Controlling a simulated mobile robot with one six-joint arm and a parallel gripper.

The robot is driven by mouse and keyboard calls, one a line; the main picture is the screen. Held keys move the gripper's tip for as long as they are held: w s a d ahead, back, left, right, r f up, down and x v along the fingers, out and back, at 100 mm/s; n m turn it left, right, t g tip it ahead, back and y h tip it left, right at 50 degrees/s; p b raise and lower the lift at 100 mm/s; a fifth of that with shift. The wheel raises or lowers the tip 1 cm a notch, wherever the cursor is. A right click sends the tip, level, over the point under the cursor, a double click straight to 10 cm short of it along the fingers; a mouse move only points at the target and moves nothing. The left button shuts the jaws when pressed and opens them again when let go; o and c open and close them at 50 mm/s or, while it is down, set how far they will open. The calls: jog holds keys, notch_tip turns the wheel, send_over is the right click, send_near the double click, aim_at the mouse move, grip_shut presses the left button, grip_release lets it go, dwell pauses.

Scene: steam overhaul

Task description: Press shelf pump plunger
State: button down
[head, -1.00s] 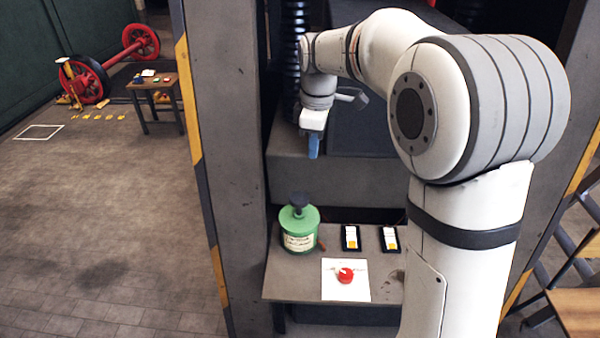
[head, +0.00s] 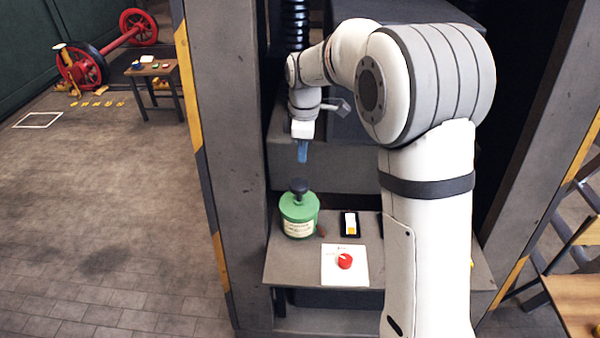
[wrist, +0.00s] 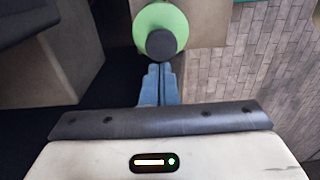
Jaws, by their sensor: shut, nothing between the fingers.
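The shelf pump is a green labelled canister (head: 299,216) at the left end of a small grey shelf. Its dark round plunger knob (head: 299,187) stands up on top. My gripper (head: 302,152) is shut and empty, its blue fingers pointing down a little above the knob in the head view. In the wrist view, the shut blue fingers (wrist: 159,72) reach toward the dark knob (wrist: 161,44), with the green canister top (wrist: 160,16) around it. A small gap shows between fingertips and knob in the head view.
The shelf (head: 300,266) also bears a white plate with a red knob (head: 344,261) and a black-framed card (head: 349,223). A grey pillar (head: 228,150) with yellow stripes stands left of the shelf. Open floor (head: 110,200) lies beyond it.

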aim_at(302, 183)
notch_tip(302, 183, down, 8)
jog(key=shift+a+r+p, duration=0.1)
jog(key=shift+p, duration=0.65)
notch_tip(302, 183, down, 4)
jog(key=b, duration=0.3)
jog(key=shift+s, duration=0.1)
jog(key=shift+s+r, duration=0.1)
jog(key=shift+r, duration=0.05)
jog(key=shift+r+p, duration=0.4)
jog(key=shift+p, duration=0.05)
notch_tip(302, 183, up, 14)
jog(key=shift+w+d+f, duration=0.2)
jog(key=shift+w, duration=0.05)
